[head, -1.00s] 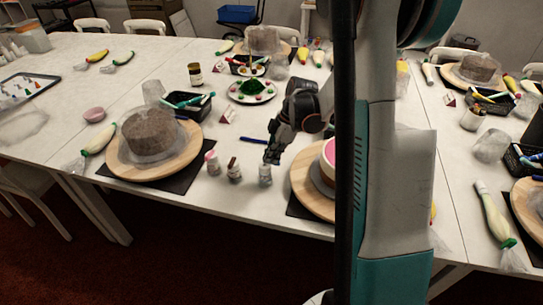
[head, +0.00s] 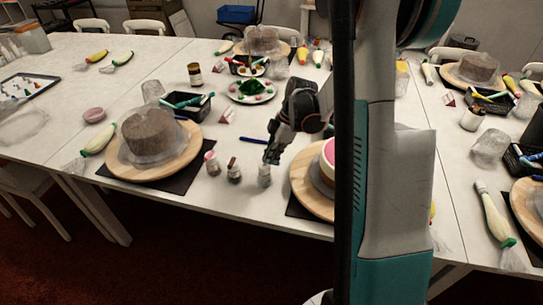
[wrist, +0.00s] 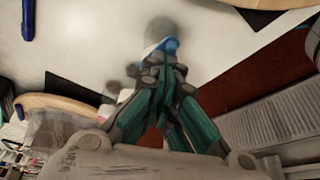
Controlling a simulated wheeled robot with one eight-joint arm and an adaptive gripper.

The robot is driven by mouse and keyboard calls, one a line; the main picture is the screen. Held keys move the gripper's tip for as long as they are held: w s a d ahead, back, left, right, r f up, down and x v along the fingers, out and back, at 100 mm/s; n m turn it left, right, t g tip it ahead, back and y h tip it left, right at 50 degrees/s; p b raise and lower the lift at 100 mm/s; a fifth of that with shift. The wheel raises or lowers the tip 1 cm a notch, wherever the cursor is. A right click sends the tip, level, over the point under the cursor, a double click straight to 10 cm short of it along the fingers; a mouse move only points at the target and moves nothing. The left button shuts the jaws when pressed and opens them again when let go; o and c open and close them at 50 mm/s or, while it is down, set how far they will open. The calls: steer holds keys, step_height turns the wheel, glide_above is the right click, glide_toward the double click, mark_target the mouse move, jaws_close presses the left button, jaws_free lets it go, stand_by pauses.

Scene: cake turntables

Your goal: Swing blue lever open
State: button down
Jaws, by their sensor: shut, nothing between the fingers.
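A small pale bottle (head: 264,176) stands upright near the table's front edge, at the right of a short row of bottles. In the wrist view a blue part (wrist: 170,45), with white beside it, shows just past my fingertips. It may be the blue lever on this bottle, but its shape and position are too hidden to tell. My gripper (head: 272,157) is shut and empty, pointing down at the top of the bottle. Its closed fingers also show in the wrist view (wrist: 165,68). They look touching or very near the blue part; I cannot tell which.
A pink-topped bottle (head: 211,163) and a brown-topped bottle (head: 234,170) stand to the left. A blue pen-like stick (head: 253,141) lies behind. A turntable (head: 307,190) with a cake is close on the right; another (head: 185,163) is on the left.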

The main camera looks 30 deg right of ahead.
steer(key=shift+w, duration=0.15)
steer(key=shift+w+a, duration=0.3)
steer(key=shift+w, duration=0.3)
steer(key=shift+w+a, duration=0.15)
steer(key=shift+a, duration=0.15)
step_height(320, 180, up, 9)
steer(key=p, duration=0.3)
steer(key=s+a+n+h+p, duration=0.3)
steer(key=s+a+n+h, duration=0.3)
steer(key=s+n, duration=0.3)
steer(key=w+d+f+b, duration=0.2)
steer(key=f, duration=0.3)
steer(key=w+d+f+n+b, duration=0.1)
steer(key=w+d+f+b, duration=0.1)
steer(key=d+f+b, duration=0.1)
steer(key=shift+d+f+n, duration=0.25)
steer(key=shift+f+n, duration=0.05)
steer(key=shift+f, duration=0.6)
